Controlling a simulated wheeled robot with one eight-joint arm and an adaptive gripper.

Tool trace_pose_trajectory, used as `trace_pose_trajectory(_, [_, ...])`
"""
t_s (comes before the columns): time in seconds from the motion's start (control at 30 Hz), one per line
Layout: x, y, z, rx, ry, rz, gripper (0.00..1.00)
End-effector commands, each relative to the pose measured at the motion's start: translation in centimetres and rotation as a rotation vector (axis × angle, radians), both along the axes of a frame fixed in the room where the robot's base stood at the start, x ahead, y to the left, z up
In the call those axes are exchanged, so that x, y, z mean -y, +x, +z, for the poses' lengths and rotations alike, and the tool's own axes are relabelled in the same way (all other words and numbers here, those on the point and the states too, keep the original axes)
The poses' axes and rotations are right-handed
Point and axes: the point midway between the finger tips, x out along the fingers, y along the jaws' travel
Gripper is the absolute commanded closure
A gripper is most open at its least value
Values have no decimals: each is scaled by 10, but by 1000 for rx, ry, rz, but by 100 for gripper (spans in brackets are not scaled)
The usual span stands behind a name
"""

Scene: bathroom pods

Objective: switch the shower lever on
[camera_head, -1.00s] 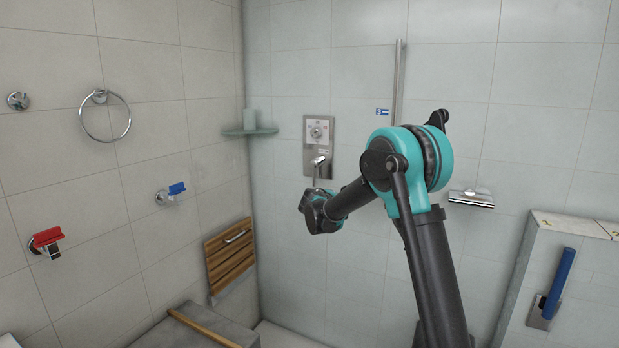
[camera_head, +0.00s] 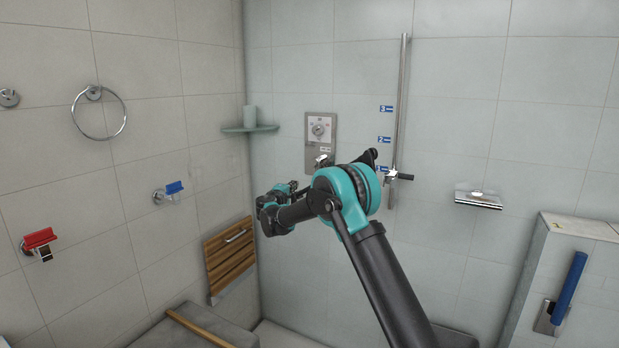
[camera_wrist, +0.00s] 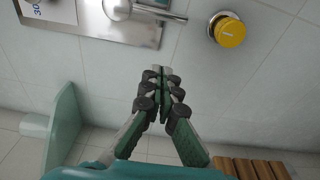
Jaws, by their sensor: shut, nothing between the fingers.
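A metal shower panel (camera_head: 311,155) with a round dial (camera_head: 319,128) is on the back wall. The shower lever (camera_head: 322,159) sticks out of its lower part; my arm hides what lies just below. In the wrist view the panel (camera_wrist: 90,32) is at the top left, and the lever (camera_wrist: 162,11) reaches rightward along the top edge. My gripper (camera_wrist: 161,70) is shut and empty, its tips below the panel's edge in that picture and apart from the lever. In the head view my wrist is left of and below the panel; the fingertips cannot be made out clearly.
A yellow round knob (camera_wrist: 230,31) marked 1 is right of the lever in the wrist view. A corner shelf (camera_head: 250,129) with a cup and a folded wooden seat (camera_head: 229,258) are at left. A vertical rail (camera_head: 401,110) stands right of the panel.

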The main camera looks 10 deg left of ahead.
Motion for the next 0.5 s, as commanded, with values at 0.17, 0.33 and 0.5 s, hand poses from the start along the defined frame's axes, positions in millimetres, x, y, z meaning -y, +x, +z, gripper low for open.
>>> trace_pose_trajectory(0.17, [1,4,0,-1,0,-1,100])
trace_pose_trajectory(0.33, [7,25,0,-1,1,-3,100])
trace_pose_trajectory(0.5, [13,56,0,-1,1,-2,100])
